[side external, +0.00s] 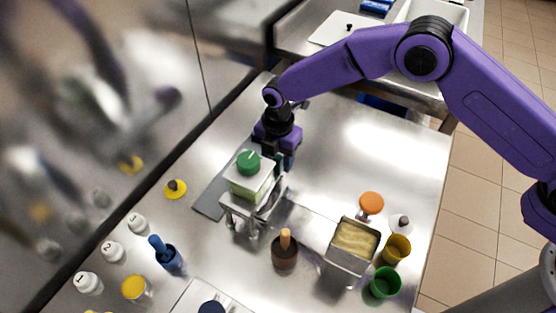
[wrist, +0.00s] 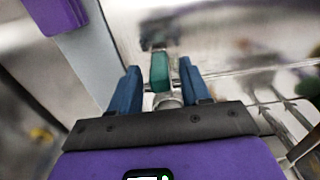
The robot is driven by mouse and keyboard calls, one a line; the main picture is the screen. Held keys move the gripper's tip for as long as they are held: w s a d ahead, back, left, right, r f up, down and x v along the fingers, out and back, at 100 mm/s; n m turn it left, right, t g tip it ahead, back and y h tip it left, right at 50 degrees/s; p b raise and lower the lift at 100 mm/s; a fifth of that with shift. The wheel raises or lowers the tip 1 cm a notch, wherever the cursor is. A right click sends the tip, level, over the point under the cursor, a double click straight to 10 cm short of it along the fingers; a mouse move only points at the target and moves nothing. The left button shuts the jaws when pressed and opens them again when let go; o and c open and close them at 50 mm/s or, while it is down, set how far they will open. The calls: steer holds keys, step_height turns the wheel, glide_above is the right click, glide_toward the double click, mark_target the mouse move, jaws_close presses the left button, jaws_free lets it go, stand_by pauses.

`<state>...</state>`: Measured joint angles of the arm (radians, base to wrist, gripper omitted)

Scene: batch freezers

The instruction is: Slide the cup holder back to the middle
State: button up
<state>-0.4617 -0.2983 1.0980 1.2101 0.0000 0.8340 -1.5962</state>
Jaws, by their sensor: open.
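A metal stand (side external: 250,208), which looks like the cup holder, stands on a grey strip (side external: 208,203) on the steel table. A clear box with pale green contents (side external: 250,187) and a green round top (side external: 248,162) sits at it. My gripper (side external: 282,163) points down just behind and right of the box, its fingertips partly hidden. In the wrist view, the blue fingers of my gripper (wrist: 159,68) are open, with a teal upright piece (wrist: 160,72) between them. I cannot tell whether they touch it. A metal bar shows below the teal piece.
White numbered bottles (side external: 112,250) line the left near the glossy wall. The table to the right of my gripper is clear.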

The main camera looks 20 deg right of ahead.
steer(key=shift+f, duration=0.75)
jaws_close()
steer(key=shift+s+d, duration=4.05)
steer(key=shift+s, duration=0.05)
jaws_free()
step_height(320, 180, up, 18)
steer(key=shift+f, duration=0.25)
